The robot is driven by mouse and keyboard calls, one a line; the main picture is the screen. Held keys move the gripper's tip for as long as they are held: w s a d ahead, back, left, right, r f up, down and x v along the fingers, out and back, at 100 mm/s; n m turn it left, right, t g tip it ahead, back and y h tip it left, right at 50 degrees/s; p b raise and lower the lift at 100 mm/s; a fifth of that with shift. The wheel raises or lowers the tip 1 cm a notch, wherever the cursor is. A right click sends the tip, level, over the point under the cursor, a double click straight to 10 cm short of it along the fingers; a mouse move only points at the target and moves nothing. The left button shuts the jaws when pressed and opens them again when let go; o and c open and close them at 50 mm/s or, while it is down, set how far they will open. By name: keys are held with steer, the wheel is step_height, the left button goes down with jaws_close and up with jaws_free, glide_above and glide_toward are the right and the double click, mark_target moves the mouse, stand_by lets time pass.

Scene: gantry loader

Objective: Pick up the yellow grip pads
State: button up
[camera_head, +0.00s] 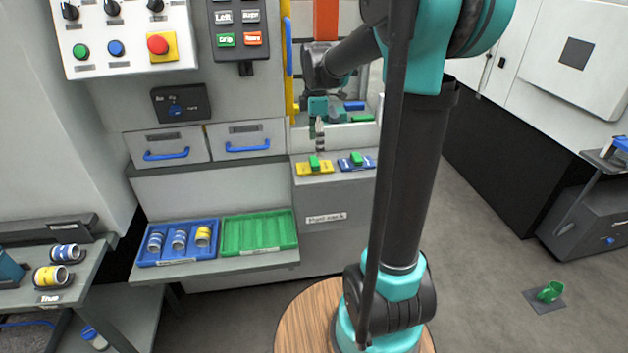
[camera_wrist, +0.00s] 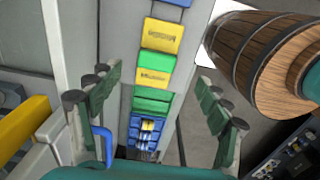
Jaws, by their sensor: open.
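A flat yellow piece (camera_head: 305,171) with a green block (camera_head: 314,162) on it lies on the grey ledge. Beside it on the right is a blue piece (camera_head: 345,167) with a green block (camera_head: 356,157) on it. Which part is the grip pads I cannot tell for sure. My gripper (camera_head: 320,140) is above the yellow piece, apparently pointing down; the gap is hard to judge. In the wrist view the fingers are spread wide with nothing between them. Yellow labelled surfaces (camera_wrist: 163,36) and a green one (camera_wrist: 153,101) show beyond them.
A blue tray (camera_head: 179,259) with several rolls and a green tray (camera_head: 262,250) sit on a lower shelf to the left. Drawers (camera_head: 168,146) with blue handles and a control panel (camera_head: 128,52) are behind. A side table (camera_head: 88,287) stands at left.

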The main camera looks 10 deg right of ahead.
mark_target(314, 160)
steer(key=shift+w+a+f, duration=0.1)
steer(key=shift+f, duration=1.85)
steer(key=shift+w+a+f, duration=0.1)
steer(key=shift+f, duration=1.8)
steer(key=shift+c, duration=0.4)
jaws_close()
